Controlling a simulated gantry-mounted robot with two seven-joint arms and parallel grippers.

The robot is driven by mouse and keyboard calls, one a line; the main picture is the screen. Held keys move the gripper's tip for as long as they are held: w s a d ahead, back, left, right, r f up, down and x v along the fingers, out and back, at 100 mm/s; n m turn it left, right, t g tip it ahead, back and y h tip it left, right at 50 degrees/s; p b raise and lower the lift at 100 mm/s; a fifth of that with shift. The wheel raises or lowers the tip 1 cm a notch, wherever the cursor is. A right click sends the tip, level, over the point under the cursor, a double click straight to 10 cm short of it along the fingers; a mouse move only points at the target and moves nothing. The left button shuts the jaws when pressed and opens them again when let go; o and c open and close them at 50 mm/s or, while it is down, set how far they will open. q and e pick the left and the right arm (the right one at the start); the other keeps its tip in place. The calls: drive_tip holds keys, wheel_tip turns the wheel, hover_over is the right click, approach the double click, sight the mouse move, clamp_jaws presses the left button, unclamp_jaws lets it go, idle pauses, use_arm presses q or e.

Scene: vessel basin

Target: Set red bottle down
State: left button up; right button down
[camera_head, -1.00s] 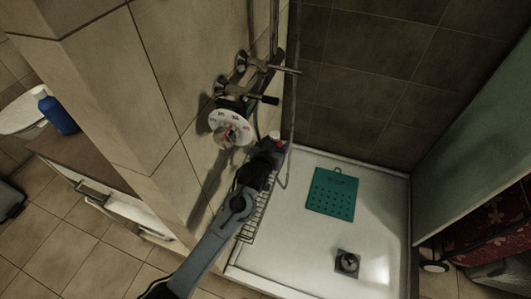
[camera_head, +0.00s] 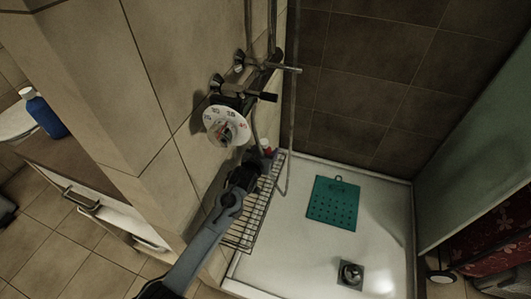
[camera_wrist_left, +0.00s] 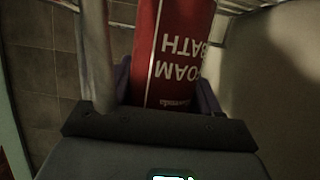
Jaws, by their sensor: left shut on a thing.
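The red bottle (camera_wrist_left: 172,50) stands between the fingers of my left gripper (camera_wrist_left: 165,88) in the left wrist view, with white "FOAM BATH" lettering that reads upside down. The gripper is shut on it. In the head view only a small red and white end of the bottle (camera_head: 267,147) shows past my left gripper (camera_head: 256,160); the rest is hidden. The gripper is at the tiled wall below the shower dial, over the far end of a wire rack (camera_head: 250,222). I cannot tell whether the bottle touches the rack. My right gripper is not in view.
The shower dial (camera_head: 227,126) and its valves jut from the wall just above the gripper. A hose hangs beside it. The white shower tray (camera_head: 300,240) holds a teal mat (camera_head: 334,204) and a drain (camera_head: 350,274). A blue bottle (camera_head: 46,116) stands on the left counter.

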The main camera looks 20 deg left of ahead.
use_arm(q)
drive_tip(key=shift+w, duration=0.1)
drive_tip(key=o, duration=1.2)
drive_tip(key=shift+r, duration=0.15)
drive_tip(key=p+v, duration=0.4)
drive_tip(key=v, duration=0.8)
